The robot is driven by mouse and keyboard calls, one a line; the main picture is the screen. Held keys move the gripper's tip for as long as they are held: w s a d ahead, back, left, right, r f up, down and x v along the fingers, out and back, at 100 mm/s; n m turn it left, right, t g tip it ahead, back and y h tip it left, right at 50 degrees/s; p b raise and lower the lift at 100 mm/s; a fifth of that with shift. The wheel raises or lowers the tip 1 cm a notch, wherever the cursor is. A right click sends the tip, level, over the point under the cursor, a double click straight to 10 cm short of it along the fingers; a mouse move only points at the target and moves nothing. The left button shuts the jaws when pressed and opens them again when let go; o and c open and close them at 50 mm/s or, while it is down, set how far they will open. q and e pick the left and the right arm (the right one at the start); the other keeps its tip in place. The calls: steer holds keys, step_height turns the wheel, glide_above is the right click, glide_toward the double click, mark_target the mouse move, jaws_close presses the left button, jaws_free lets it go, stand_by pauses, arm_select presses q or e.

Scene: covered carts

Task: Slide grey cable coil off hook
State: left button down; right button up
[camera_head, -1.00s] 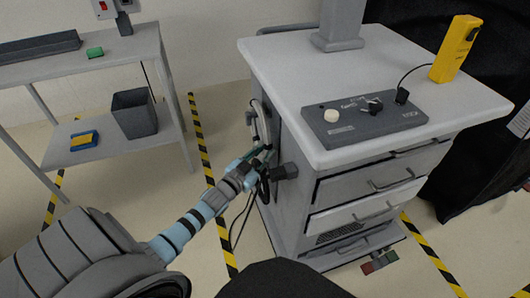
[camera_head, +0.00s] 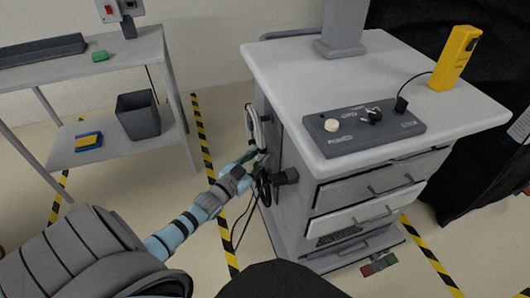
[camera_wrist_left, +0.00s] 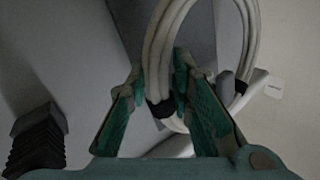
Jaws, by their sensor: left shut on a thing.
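The grey cable coil (camera_head: 252,128) hangs in a pale loop at the left side of the cart (camera_head: 400,75). In the left wrist view the coil (camera_wrist_left: 160,40) is a bundle of light strands with a black band. My left gripper (camera_head: 258,164) has its green fingers closed around the bundle at the band, as the left wrist view (camera_wrist_left: 158,82) shows. A grey hook-like piece (camera_wrist_left: 238,84) stands by the coil's right part there; I cannot tell whether the coil still rests on it. My right gripper is not in view.
A shelf table (camera_head: 130,50) with a dark bin (camera_head: 138,116) stands at the left. Floor between table and cart is clear.

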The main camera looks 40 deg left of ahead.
arm_select(q)
steer(key=s+a+p, duration=0.2)
steer(key=s+a, duration=0.2)
steer(key=s, duration=0.2)
steer(key=shift+a, duration=0.15)
